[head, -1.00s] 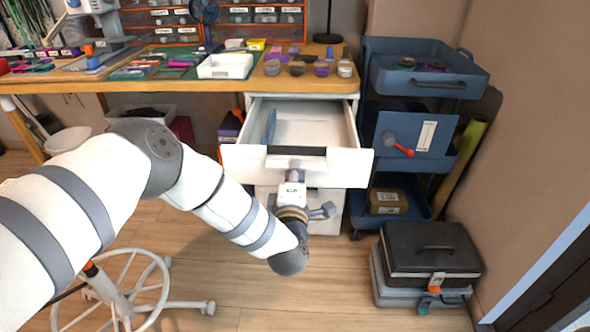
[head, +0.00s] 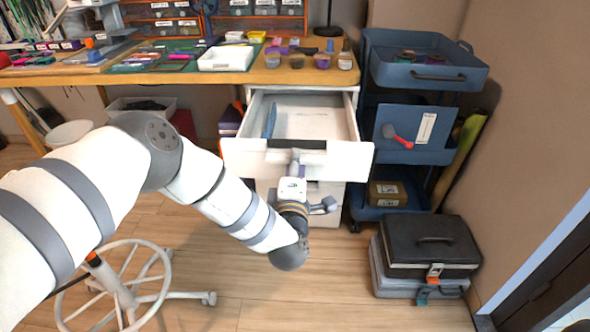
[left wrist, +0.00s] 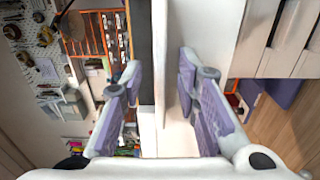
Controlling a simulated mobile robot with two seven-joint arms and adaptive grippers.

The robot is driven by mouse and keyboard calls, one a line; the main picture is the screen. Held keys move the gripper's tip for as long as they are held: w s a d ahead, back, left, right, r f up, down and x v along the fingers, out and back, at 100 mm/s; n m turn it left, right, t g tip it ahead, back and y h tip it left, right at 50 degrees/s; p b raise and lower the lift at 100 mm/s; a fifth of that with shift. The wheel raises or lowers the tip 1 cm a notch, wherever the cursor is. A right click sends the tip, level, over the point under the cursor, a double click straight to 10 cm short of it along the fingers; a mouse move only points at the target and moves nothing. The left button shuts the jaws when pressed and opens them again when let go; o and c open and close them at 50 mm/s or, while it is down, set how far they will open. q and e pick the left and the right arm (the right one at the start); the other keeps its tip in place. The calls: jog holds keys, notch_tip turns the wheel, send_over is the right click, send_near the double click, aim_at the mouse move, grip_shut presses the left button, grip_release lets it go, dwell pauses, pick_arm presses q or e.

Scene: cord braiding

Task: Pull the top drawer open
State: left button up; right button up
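The top drawer (head: 345,158) of the white cabinet is pulled well out. A blue item (head: 270,121) lies along the left of its inside, and the rest looks mostly bare. A dark handle strip (head: 297,144) sits at the middle of its front's top edge. My left gripper (head: 295,159) is just below that strip, in front of the drawer front. In the left wrist view its two fingers (left wrist: 160,72) stand apart, with the white drawer edge and the dark strip (left wrist: 142,50) showing between and beyond them. I cannot tell whether they touch. My right gripper is out of view.
The worktable (head: 262,76) above the cabinet holds a white tray (head: 226,59) and several small pots. A blue cart (head: 385,150) stands close on the right. Stacked cases (head: 430,250) lie on the floor. A stool base (head: 122,295) is at lower left.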

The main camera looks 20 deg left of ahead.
pick_arm(q)
jog(key=v, duration=1.1)
jog(key=shift+s, duration=0.35)
jog(key=shift+d, duration=0.1)
